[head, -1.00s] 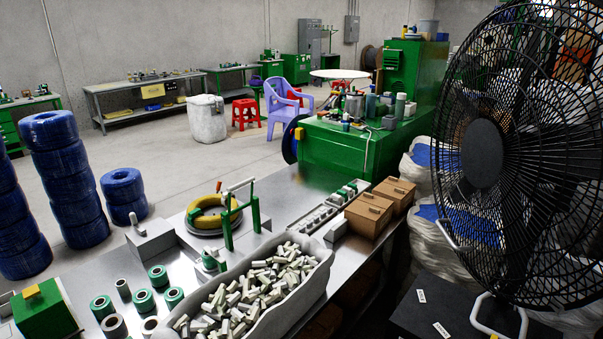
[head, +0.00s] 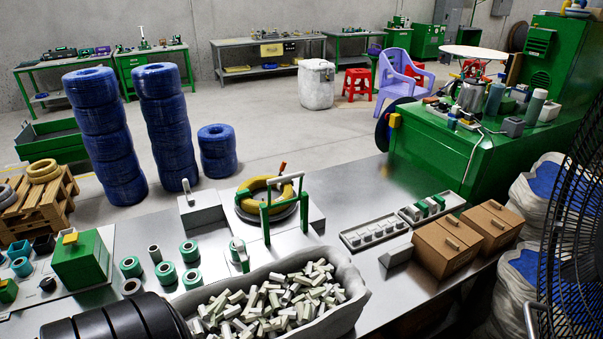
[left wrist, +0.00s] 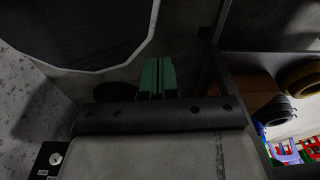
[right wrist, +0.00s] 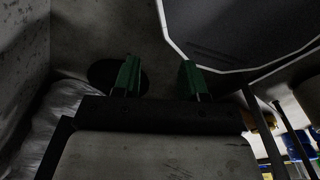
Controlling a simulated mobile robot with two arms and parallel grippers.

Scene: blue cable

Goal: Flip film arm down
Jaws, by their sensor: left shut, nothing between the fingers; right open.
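Neither gripper shows in the head view, and neither wrist view shows the film arm.
A bin of small pale blocks (head: 350,285) stands in front of the film arm. Green rolls (head: 190,251) and a green box (head: 82,258) are to its left. Trays (head: 375,232) and brown boxes (head: 440,248) are to its right. A black fan (head: 570,235) stands at the right edge.

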